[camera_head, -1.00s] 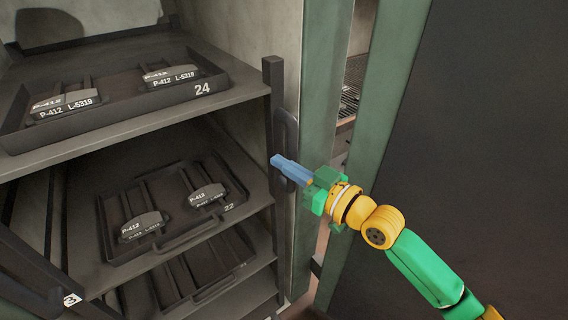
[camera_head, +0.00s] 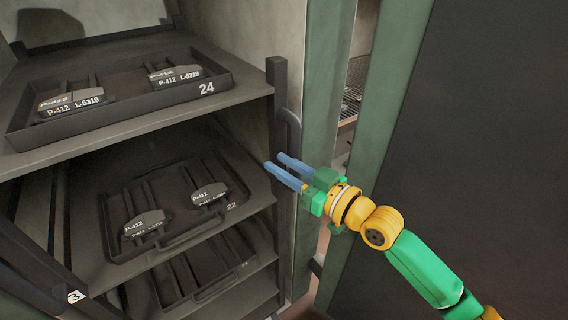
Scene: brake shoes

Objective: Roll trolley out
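The trolley (camera_head: 150,128) is a dark grey rack with several shelves, standing inside a pale-walled cabinet. A dark post with a loop handle (camera_head: 290,128) rises at its right front corner. My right gripper (camera_head: 274,161) has blue fingers spread apart with nothing between them. It is just below and in front of the handle, its fingers pointing left across the post's lower part; I cannot tell whether they touch it. A second dark post (camera_head: 40,262) shows at the lower left with a label "3". My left gripper is not in view.
Tray 24 (camera_head: 215,99) on the top shelf and tray 22 (camera_head: 160,253) below hold labelled brake shoes. Another tray (camera_head: 208,294) sits lower. A green door frame (camera_head: 318,75) and a dark panel (camera_head: 480,130) stand on the right.

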